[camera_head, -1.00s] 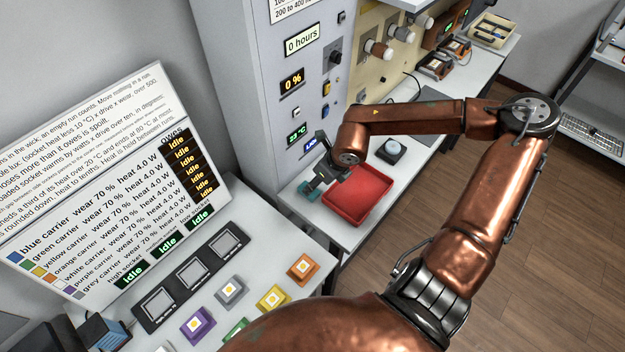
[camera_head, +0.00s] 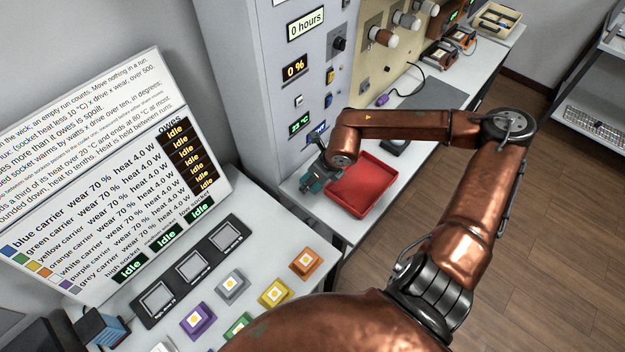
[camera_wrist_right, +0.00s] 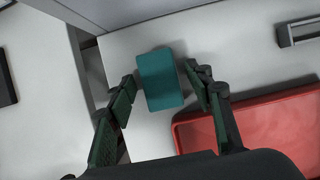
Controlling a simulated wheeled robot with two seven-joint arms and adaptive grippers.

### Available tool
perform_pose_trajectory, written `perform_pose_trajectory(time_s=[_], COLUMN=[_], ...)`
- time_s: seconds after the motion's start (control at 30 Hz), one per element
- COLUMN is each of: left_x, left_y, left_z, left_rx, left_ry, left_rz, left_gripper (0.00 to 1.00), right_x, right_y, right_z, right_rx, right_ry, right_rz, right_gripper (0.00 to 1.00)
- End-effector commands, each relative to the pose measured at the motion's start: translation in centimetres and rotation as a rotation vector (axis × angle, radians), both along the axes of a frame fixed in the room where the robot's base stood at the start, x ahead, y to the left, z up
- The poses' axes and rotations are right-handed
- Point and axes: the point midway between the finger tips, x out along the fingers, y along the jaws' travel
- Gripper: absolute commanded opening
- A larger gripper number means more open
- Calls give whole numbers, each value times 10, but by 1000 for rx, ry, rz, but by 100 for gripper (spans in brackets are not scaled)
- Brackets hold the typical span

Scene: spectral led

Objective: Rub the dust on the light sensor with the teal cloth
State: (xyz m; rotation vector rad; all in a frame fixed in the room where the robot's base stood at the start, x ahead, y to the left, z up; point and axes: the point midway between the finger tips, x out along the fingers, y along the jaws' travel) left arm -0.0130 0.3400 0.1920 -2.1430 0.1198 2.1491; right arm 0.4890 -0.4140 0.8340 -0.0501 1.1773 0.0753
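The teal cloth (camera_wrist_right: 160,80) is a small teal block-like pad on the white bench, left of the red tray. In the head view it shows (camera_head: 313,184) partly behind my right gripper (camera_head: 322,172). In the right wrist view my right gripper (camera_wrist_right: 160,78) has its fingers on either side of the cloth, with narrow gaps visible, so it looks open around it. A dark grey block (camera_head: 394,147), pale-domed in the earlier view, sits behind the tray, mostly hidden by my right forearm; it may be the light sensor, I cannot tell for sure. My left gripper is not in view.
The red tray (camera_head: 362,186) lies close right of the cloth. A grey instrument cabinet (camera_head: 250,90) stands behind it. A nearer bench holds coloured carriers (camera_head: 275,292) and dark sockets (camera_head: 195,266). A gap separates the two benches.

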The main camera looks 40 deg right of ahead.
Motion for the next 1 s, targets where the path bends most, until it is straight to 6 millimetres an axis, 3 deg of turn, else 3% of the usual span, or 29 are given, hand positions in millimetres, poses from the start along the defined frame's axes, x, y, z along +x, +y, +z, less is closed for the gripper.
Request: perform_pose_trajectory(time_s=[0.5, 0.53, 0.6, 1.0], left_x=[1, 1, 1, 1], left_y=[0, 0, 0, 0], left_z=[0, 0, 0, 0], left_rx=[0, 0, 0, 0], left_ry=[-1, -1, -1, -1], left_rz=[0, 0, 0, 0], left_gripper=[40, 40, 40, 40], right_x=[0, 0, 0, 0], right_y=[0, 0, 0, 0], right_z=[0, 0, 0, 0], right_rx=[0, 0, 0, 0], right_ry=[0, 0, 0, 0], right_rz=[0, 0, 0, 0], right_gripper=[10, 32, 37, 39])
